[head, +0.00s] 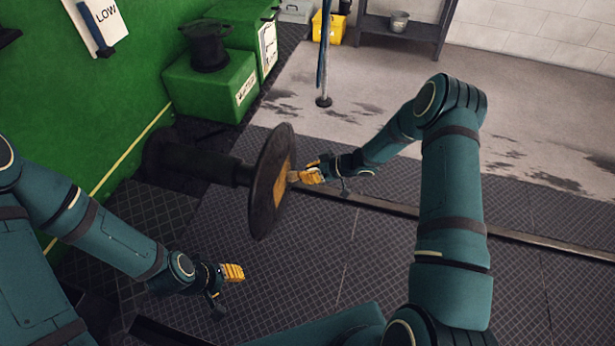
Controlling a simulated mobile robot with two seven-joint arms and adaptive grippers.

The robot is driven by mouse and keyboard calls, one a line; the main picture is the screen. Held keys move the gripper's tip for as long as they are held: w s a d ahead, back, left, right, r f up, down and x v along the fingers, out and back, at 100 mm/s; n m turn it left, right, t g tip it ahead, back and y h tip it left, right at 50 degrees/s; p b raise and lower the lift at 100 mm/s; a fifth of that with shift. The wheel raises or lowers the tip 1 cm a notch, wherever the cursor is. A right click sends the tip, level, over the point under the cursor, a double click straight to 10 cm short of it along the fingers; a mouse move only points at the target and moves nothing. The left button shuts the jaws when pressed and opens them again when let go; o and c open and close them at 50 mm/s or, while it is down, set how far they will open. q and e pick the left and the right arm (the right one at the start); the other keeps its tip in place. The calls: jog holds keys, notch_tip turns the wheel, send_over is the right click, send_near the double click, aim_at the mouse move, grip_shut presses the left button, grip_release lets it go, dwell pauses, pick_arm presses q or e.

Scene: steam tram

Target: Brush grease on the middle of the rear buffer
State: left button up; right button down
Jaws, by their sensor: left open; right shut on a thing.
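The rear buffer (259,199) is a dark round plate on a thick horizontal shank that comes out from the green tram end. An orange-yellow patch of grease (281,182) shows on the middle of its face. My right gripper (309,175) is at the buffer face, shut on a small brush (293,177), whose tip is at or very near the patch. Whether the bristles touch cannot be told. My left gripper (233,272) is open and empty, low in front of the buffer and apart from it.
The green tram wall (60,120) bounds the left, with a green box (212,85) labelled WATER. A thin post (323,70) stands behind the buffer. A yellow container (330,27) and a shelf with a bucket (399,22) are at the back. The patterned floor at right is clear.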

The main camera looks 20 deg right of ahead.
jog(key=shift+w+d+r+p, duration=0.1)
jog(key=shift+w+r+p, duration=0.05)
jog(key=shift+r+p, duration=0.3)
jog(key=shift+w+d+r+p, duration=0.1)
jog(key=shift+r+p, duration=0.15)
jog(key=shift+r, duration=0.25)
jog(key=shift+s+a, duration=3.4)
jog(key=shift+s, duration=1.6)
jog(key=shift+w+d+r+p, duration=0.3)
jog(key=shift+w+d, duration=0.75)
jog(key=shift+w, duration=0.55)
jog(key=shift+w+d+r+p, duration=0.3)
jog(key=shift+w+d, duration=0.8)
jog(key=shift+w, duration=0.5)
jog(key=shift+w+d+r+p, duration=0.3)
jog(key=shift+w+d, duration=0.75)
jog(key=shift+w, duration=0.55)
jog(key=shift+w+d+b, duration=0.15)
jog(key=shift+w+d, duration=0.45)
jog(key=shift+w, duration=0.15)
jog(key=shift+w+d+b, duration=0.15)
jog(key=shift+w+d, duration=0.4)
jog(key=shift+w, duration=0.2)
